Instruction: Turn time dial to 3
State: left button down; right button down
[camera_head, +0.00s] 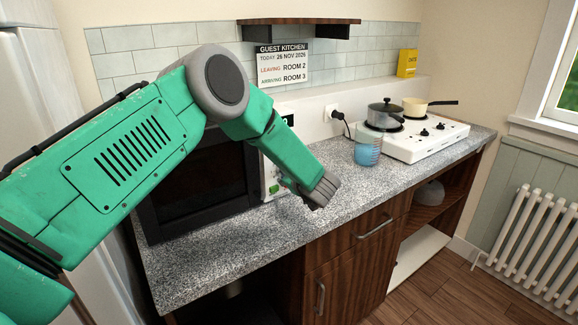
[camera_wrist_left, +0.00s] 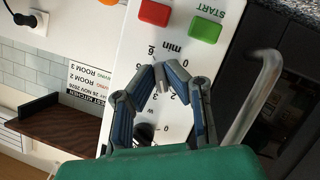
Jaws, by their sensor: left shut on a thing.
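The microwave (camera_head: 200,185) stands on the counter, partly behind my left arm. Its white control panel (camera_wrist_left: 118,62) fills the middle of the left wrist view, with its print upside down. The panel has a red button (camera_wrist_left: 154,13), a green START button (camera_wrist_left: 205,27) and a scale marked "min". My left gripper (camera_wrist_left: 161,78) is at this scale, its fingers closed together on the time dial, which they mostly hide; its pointer reading cannot be made out. A dark lower knob (camera_wrist_left: 145,132) shows near a "W" mark. In the head view my left gripper (camera_head: 322,192) is in front of the panel.
A silver door handle (camera_wrist_left: 258,95) stands out close beside the panel. A white hob (camera_head: 425,140) carries a lidded pot (camera_head: 384,112) and a cream pan (camera_head: 416,106). The counter front is clear.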

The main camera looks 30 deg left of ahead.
pick_arm(q)
jog(key=shift+w+a+r+m+g+y+p, duration=0.25)
jog(key=shift+m+g+p, duration=0.3)
jog(key=shift+m, duration=0.35)
jog(key=shift+a+r+m+g+y+p, duration=0.15)
jog(key=shift+r+m+g+y+p, duration=0.2)
jog(key=shift+m+g, duration=0.45)
jog(key=c, duration=1.6)
grip_release()
jog(key=shift+a+f, duration=0.1)
jog(key=shift+f, duration=0.05)
jog(key=shift+s+f, duration=0.1)
jog(key=shift+f, duration=0.15)
